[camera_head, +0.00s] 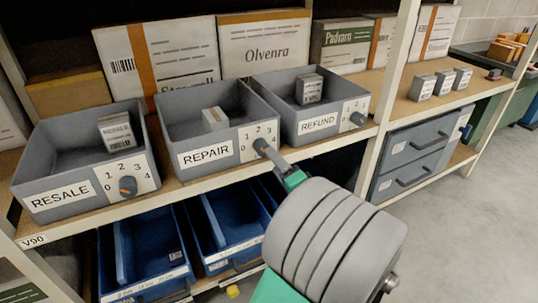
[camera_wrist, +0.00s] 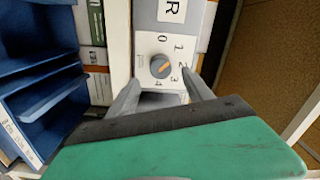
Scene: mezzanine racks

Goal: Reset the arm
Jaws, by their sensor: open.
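My gripper (camera_head: 268,154) is at the front of the grey REPAIR bin (camera_head: 208,156), at its numbered dial. In the wrist view my gripper (camera_wrist: 162,79) is open, with its two fingers apart on either side of and just below the dark knob (camera_wrist: 160,66). Nothing is held between the fingers. The knob has an orange mark and sits on a white plate numbered 0 to 4. Whether a finger touches the knob or plate cannot be told. In the head view my arm runs from the lower right up to this bin.
The RESALE bin (camera_head: 60,203) stands left and the REFUND bin (camera_head: 319,125) right, each with a knob and a small box inside. The REPAIR bin also holds one. Blue bins (camera_head: 140,257) fill the shelf below. Cartons (camera_head: 264,45) stand behind. Floor (camera_head: 470,220) at right is clear.

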